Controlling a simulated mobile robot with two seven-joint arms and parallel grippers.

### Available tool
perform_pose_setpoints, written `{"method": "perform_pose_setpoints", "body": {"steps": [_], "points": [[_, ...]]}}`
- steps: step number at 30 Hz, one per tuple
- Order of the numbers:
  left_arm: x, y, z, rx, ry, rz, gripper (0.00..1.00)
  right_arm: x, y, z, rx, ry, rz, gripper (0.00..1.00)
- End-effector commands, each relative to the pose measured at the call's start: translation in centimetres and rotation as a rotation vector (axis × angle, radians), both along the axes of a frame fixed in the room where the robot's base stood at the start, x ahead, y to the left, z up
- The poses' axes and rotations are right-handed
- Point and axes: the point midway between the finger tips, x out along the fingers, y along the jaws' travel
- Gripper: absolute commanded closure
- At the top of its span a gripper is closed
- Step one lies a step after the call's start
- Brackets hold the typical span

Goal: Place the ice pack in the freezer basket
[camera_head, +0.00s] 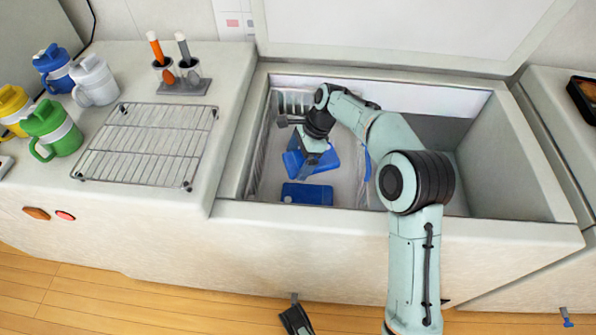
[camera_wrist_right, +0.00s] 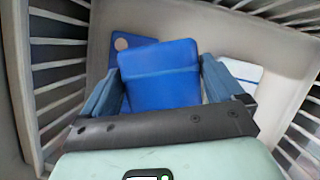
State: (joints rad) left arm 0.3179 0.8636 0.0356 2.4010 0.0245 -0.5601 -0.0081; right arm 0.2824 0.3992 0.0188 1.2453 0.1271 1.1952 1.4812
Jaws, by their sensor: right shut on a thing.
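My right gripper (camera_head: 311,160) reaches down inside the open chest freezer, over the wire basket (camera_head: 256,165) at its left end. It is shut on a blue ice pack (camera_wrist_right: 160,78), which sits between its two blue-grey fingers in the right wrist view. The held pack also shows partly behind the gripper in the head view (camera_head: 325,162). A second blue pack (camera_head: 307,194) lies on the basket floor near the front wall. Whether the held pack touches the floor is unclear.
The freezer's front rim (camera_head: 500,228) and slatted basket sides (camera_wrist_right: 58,75) surround my gripper. The freezer's right part looks empty. On the left counter stand a wire rack (camera_head: 150,145), several coloured mugs (camera_head: 52,130) and a holder with two handled tools (camera_head: 183,80).

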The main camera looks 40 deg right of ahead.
Motion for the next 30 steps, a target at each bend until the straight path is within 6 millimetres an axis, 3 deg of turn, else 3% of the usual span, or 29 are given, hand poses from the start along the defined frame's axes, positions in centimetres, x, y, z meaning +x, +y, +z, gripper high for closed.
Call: {"method": "perform_pose_setpoints", "body": {"steps": [10,22,23,30], "points": [[2.2,1.2,-1.7,0.029,-0.056,0.023,1.0,0.0,0.0,-5.3,0.001,0.002,-0.001,0.48],[2.4,1.2,-1.6,0.031,-0.062,0.025,1.0,0.0,0.0,-5.7,0.0,0.0,0.0,0.48],[2.3,1.2,-1.6,0.031,-0.062,0.025,1.0,0.0,0.0,-5.8,0.0,0.001,0.0,0.02],[2.3,1.2,-1.6,0.031,-0.061,0.025,1.0,0.0,0.0,-5.7,0.0,0.0,0.0,0.0]]}}
